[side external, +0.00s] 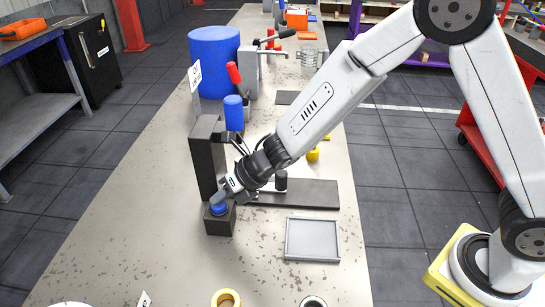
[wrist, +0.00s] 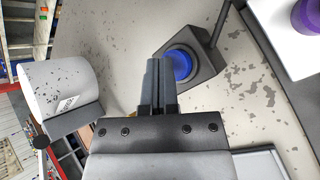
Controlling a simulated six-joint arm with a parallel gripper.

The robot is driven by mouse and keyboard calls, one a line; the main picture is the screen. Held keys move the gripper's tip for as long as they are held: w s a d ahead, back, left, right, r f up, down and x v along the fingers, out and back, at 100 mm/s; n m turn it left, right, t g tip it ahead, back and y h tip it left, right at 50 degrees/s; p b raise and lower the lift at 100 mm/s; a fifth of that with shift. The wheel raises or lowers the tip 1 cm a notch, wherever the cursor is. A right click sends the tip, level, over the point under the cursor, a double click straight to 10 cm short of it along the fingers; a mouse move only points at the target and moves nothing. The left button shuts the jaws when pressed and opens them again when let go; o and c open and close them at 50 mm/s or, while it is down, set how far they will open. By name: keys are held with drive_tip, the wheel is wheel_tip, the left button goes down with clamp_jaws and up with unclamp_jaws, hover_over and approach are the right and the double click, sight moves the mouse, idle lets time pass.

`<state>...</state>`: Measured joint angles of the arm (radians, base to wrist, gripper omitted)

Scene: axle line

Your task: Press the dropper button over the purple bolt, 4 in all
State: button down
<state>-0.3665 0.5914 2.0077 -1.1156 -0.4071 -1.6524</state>
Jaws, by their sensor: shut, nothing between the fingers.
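The dropper button is a blue round cap (side external: 218,208) on a small dark box (side external: 220,224) at the foot of a dark upright column (side external: 207,155). In the wrist view the blue button (wrist: 181,65) shows just beside my fingertips. My gripper (side external: 217,197) is shut and empty, pointing down at the button. In the wrist view my gripper (wrist: 159,62) overlaps the button's left edge; I cannot tell whether it touches. A purple round part (wrist: 307,15), seemingly the bolt, sits on a white surface at the top right of the wrist view. I cannot make it out in the side view.
A dark track (side external: 315,194) runs right from the column, with a dark cylinder (side external: 281,181) on it. A grey tray (side external: 312,240) lies in front. A yellow ring (side external: 226,298) is at the near edge. A blue drum (side external: 214,60) stands behind.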

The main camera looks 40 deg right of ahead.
sight(222, 204)
drive_tip(key=shift+s+d+f, duration=0.1)
drive_tip(key=shift+f, duration=0.5)
idle(0.5)
drive_tip(key=shift+r, duration=1.2)
drive_tip(key=shift+r, duration=0.1)
drive_tip(key=shift+r, duration=2.45)
idle(0.8)
drive_tip(key=shift+r, duration=1.9)
drive_tip(key=shift+f, duration=0.15)
